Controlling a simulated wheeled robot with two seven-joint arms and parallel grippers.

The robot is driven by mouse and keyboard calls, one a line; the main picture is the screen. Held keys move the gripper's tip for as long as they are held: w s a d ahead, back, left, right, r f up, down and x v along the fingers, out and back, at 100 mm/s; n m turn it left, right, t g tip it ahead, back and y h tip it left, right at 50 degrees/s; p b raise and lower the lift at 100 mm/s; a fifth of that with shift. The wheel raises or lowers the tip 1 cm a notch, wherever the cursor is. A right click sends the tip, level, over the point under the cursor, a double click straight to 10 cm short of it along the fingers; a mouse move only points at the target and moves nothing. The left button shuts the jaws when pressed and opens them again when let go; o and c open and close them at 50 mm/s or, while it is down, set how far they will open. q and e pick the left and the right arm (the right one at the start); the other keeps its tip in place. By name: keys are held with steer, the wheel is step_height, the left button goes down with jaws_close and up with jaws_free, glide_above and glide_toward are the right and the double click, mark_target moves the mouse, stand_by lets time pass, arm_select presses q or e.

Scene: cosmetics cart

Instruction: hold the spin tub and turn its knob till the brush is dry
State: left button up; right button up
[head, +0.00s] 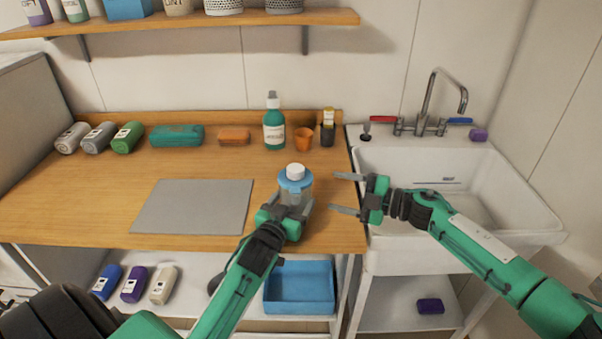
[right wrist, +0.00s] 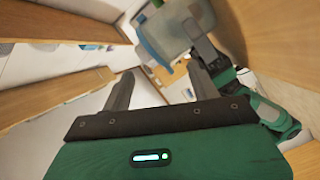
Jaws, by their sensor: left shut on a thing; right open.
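The spin tub (head: 296,185) stands on the wooden counter near its front right, with a clear body, a blue lid and a white knob (head: 295,171) on top. My left gripper (head: 291,208) is shut on the tub's lower body from the front. My right gripper (head: 345,193) is open and empty, to the right of the tub, its fingers pointing left and apart from the knob. The right wrist view shows the open fingers (right wrist: 162,88) with the tub (right wrist: 170,32) beyond them. No brush can be made out; the tub's inside is too small to tell.
A grey mat (head: 193,207) lies left of the tub. A green pump bottle (head: 273,130), an orange cup (head: 303,138) and a small dark holder (head: 327,133) stand behind it. A white sink (head: 460,190) with a tap is at the right. A wall shelf (head: 190,22) hangs above.

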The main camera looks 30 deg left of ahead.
mark_target(304, 172)
steer(key=a+n+t, duration=0.1)
steer(key=a+n, duration=0.2)
steer(key=n, duration=0.4)
steer(key=s+a+r+n+t, duration=0.1)
steer(key=a+n+t, duration=0.1)
steer(key=a+n, duration=0.2)
steer(key=a+r+n+t, duration=0.1)
steer(key=a+n+t, duration=0.1)
steer(key=n, duration=0.7)
steer(key=shift+s+a+r+n+y, duration=0.1)
steer(key=shift+a+n+y, duration=0.1)
steer(key=shift+a, duration=0.25)
steer(key=shift+s+a+n+y, duration=0.1)
steer(key=shift+a+y, duration=0.1)
steer(key=shift+a, duration=0.2)
steer(key=c, duration=1)
steer(key=shift+w+n+g, duration=0.25)
steer(key=shift+n+g, duration=0.7)
steer(key=shift+g, duration=0.5)
steer(key=shift+w+n+g, duration=0.2)
steer(key=shift+n+g, duration=0.75)
steer(key=shift+g, duration=0.5)
steer(key=shift+n+g, duration=0.3)
steer(key=shift+g, duration=0.2)
steer(key=shift+s, duration=0.1)
